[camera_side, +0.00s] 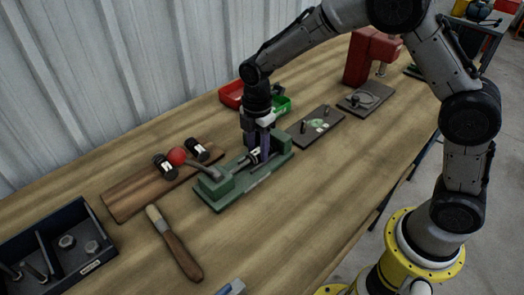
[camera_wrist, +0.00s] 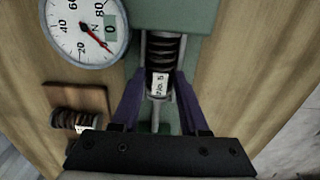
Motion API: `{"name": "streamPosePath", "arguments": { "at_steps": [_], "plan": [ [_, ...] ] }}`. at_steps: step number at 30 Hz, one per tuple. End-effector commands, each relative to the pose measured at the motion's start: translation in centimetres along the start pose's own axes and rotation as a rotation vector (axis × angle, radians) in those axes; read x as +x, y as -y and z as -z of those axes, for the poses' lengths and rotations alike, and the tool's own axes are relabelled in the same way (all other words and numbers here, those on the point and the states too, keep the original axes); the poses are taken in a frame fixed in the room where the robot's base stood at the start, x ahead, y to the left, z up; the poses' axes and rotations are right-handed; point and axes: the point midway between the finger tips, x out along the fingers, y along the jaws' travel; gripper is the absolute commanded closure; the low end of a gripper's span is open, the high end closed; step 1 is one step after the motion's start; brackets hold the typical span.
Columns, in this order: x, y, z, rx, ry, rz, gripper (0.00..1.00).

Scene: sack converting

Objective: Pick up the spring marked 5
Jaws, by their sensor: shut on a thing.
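My gripper (camera_side: 262,150) is down at the green spring tester (camera_side: 243,185), pointing downward. In the wrist view, the two purple fingers of my gripper (camera_wrist: 158,92) are shut on a dark coil spring (camera_wrist: 166,50) with a white label. The label is small and upside down, and seems to read No. 5. The spring lies in line with the tester's rod, between its green end blocks. In the side view my fingers mostly hide it. Two other dark springs with white labels, one left (camera_side: 165,168) and one right (camera_side: 198,150), rest on a wooden board (camera_side: 130,196).
The tester's lever with a red knob (camera_side: 176,156) leans over the board. A round dial (camera_wrist: 84,28) stands beside the tester. A wooden-handled tool (camera_side: 174,246) and a dark tray of bolts (camera_side: 92,262) lie in front. A red bin (camera_side: 231,93) is behind.

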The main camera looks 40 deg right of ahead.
Motion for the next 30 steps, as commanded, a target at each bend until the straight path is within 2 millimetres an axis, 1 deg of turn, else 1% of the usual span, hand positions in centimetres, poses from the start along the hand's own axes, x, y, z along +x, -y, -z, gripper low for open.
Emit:
{"name": "streamPosePath", "arguments": {
  "at_steps": [5,30],
  "plan": [
    [-0.2,-0.1,0.0,0.000,0.000,-0.002,1.00],
    [-2.9,-0.1,0.0,0.000,0.000,-0.003,1.00]
  ]
}}
